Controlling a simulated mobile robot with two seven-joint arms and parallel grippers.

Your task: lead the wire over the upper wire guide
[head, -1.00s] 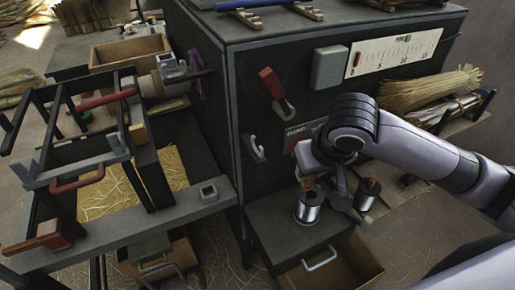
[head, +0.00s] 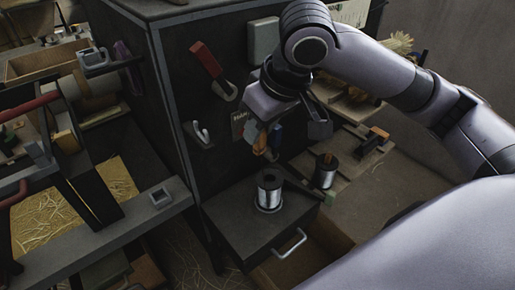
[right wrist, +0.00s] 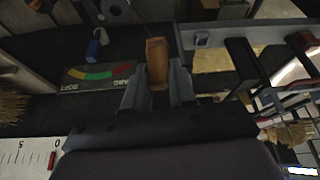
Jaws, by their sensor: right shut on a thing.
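My right gripper (head: 266,140) is shut on a brown wooden tag (head: 260,144), held above the front spool. In the right wrist view the tag (right wrist: 157,62) stands upright between the fingers. The silver wire spool (head: 269,190) stands on the dark box below the gripper. A thin line, perhaps the wire, shows near the tag in the wrist view; its course is unclear. A grey hook-shaped guide (head: 201,134) is on the dark cabinet's face, left of the gripper and apart from it. I cannot tell whether it is the upper one. My left gripper is not in view.
A red-handled lever (head: 207,62) sticks out of the cabinet above the grey hook. A second spool (head: 325,171) with a brown top stands at the right. A bench with a frame and straw (head: 50,215) is at the left. The drawer handle (head: 288,244) juts out below.

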